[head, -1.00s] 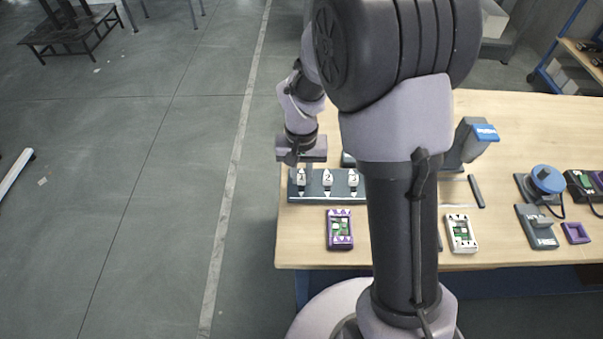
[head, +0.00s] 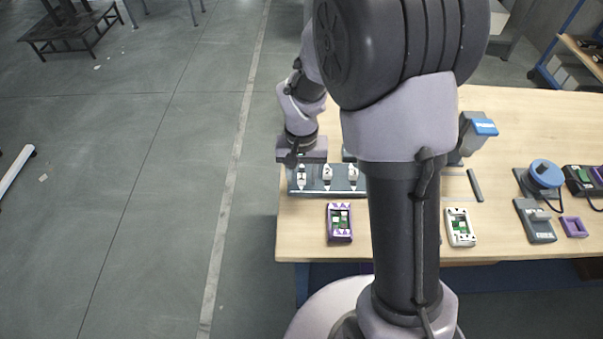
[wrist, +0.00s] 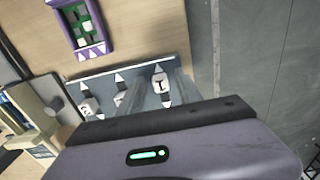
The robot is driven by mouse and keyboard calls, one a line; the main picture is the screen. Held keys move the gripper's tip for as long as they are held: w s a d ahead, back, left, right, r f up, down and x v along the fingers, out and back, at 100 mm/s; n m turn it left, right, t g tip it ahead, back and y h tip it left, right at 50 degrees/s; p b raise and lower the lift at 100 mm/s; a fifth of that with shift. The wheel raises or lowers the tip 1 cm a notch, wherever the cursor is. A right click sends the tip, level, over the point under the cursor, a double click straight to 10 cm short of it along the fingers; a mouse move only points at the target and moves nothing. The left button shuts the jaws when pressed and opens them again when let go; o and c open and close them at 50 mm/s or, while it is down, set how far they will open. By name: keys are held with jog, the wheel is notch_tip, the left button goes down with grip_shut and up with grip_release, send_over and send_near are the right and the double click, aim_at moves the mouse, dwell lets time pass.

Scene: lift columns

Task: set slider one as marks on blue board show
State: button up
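The dark slider board (head: 327,193) lies at the table's left end, with white-capped sliders in a row. Slider one (head: 301,176) is the leftmost in the head view. Its cap, marked 1, shows in the wrist view (wrist: 160,83) between white pointed marks. My gripper (head: 302,157) is over the board's left end. In the wrist view its two grey fingers (wrist: 157,94) stand apart on either side of slider one's cap; contact cannot be told. I cannot pick out the blue board for certain; a blue-topped upright panel (head: 484,127) stands right of my arm, its face unreadable.
A purple-framed box (head: 340,222) lies in front of the slider board and a white-framed box (head: 460,228) farther right. A blue round device (head: 545,174) and a grey meter (head: 536,221) are at the right. My arm hides the table's middle.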

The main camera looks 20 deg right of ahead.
aim_at(301, 178)
notch_tip(301, 178, up, 18)
jog(key=p, duration=0.6)
jog(key=shift+f+p, duration=0.25)
jog(key=shift+p, duration=0.15)
